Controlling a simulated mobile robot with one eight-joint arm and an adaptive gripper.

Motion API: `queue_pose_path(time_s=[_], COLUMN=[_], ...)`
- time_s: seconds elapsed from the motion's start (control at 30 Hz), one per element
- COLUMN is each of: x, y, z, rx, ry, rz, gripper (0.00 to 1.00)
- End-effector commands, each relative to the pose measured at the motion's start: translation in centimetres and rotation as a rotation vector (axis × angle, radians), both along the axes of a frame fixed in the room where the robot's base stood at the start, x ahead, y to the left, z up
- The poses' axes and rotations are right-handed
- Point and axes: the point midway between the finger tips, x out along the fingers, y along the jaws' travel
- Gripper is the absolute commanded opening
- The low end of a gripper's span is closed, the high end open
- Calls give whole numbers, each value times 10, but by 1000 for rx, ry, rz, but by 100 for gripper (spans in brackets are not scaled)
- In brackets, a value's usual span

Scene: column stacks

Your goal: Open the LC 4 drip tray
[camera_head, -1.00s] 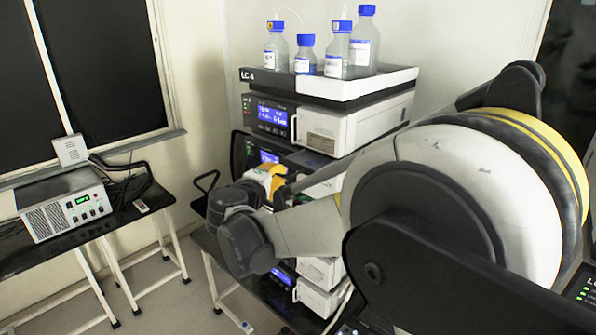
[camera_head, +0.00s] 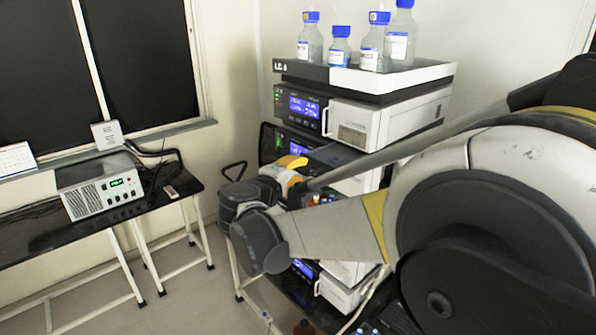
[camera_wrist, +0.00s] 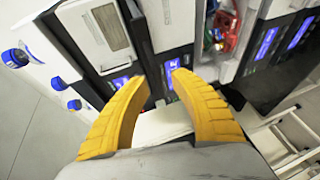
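The LC stack stands centre right in the head view, its label beginning "LC" on the white-topped tray (camera_head: 355,78) that holds the bottles. Its upper modules show blue displays and a white door (camera_head: 352,125). My gripper (camera_head: 297,163), with yellow fingers, is in front of the stack's middle modules, and my arm hides part of them. In the wrist view my gripper (camera_wrist: 158,85) is open, fingers apart, facing the module fronts. A white piece (camera_wrist: 162,126) shows between the fingers; I cannot tell whether it is a drip tray or whether it touches them.
Several blue-capped bottles (camera_head: 370,42) stand on top of the stack. In the wrist view an open bay with red parts (camera_wrist: 222,30) lies beside the right finger. A side table (camera_head: 30,240) at left carries a white instrument (camera_head: 103,195). Floor is clear between.

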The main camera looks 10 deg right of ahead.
Motion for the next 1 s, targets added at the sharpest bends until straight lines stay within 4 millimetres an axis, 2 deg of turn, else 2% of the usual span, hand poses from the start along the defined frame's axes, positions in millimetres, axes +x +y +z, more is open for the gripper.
queue_pose_path(time_s=[0.17, 0.4, 0.53, 0.7, 1.0], x=[-23, -68, -86, -97, -98], y=[15, 43, 53, 59, 59], z=[6, 17, 21, 23, 23], rx=[1, 0, 1, 0, 0], ry=[-1, 0, -1, 0, 0], rz=[4, 5, 4, 2, 0], gripper=[29, 29, 29, 29, 29])
